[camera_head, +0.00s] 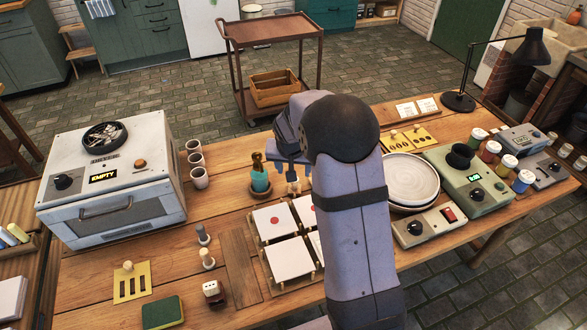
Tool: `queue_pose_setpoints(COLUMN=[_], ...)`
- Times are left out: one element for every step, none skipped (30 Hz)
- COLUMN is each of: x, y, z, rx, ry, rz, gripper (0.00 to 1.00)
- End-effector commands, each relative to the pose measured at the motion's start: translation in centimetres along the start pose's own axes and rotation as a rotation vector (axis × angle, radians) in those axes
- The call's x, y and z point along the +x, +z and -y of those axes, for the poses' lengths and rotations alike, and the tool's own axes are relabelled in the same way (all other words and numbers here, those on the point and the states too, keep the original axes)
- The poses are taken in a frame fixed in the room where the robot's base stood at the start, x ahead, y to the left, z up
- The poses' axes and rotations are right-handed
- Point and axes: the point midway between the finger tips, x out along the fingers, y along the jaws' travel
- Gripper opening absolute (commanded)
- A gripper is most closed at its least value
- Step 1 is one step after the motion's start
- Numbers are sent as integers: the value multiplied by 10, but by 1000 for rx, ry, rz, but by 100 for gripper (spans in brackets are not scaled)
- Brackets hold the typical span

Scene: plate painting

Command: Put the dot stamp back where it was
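My gripper (293,170) is above the work table, just right of a teal pot (260,178) and behind the tile rack. It is shut on a small stamp (294,187) with a pale handle and a greyish lower end, which appears to be the dot stamp. My arm hides part of it, and its stamping face cannot be seen. Two other small stamps with round bases stand on the table to the left, one (203,236) behind the other (207,259). A white tile (271,228) in the rack bears a red dot.
A blank tile (289,260) lies in front; my arm covers tiles at the right. Cups (200,178), a kiln (110,180), a slotted yellow plate (131,284), a green sponge (163,312), stacked plates (410,178) and paint jars (491,150) surround the rack.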

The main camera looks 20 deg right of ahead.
Motion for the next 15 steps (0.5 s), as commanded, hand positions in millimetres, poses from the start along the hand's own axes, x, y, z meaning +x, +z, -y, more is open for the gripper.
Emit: queue_pose_setpoints(x=[-3,-5,-6,-7,-8,-9,-9,-9,-10,-11,-13,-16,-19,-23,-30], y=[0,0,0,1,1,1,1,1,2,3,5,9,14,19,29], z=[0,0,0,0,0,0,0,0,0,0,0,-1,-2,-3,-4], rx=[0,1,1,1,1,1,1,0,-1,-4,-8,-18,-27,-38,-56], ry=[-1,-1,-1,-1,-1,-1,-1,-1,0,0,0,0,1,1,1], rz=[-1,-1,0,0,1,1,1,1,3,4,7,14,22,29,45], gripper=[53,53,53,53,53,53,53,53,53,53,53,53,53,53,53])
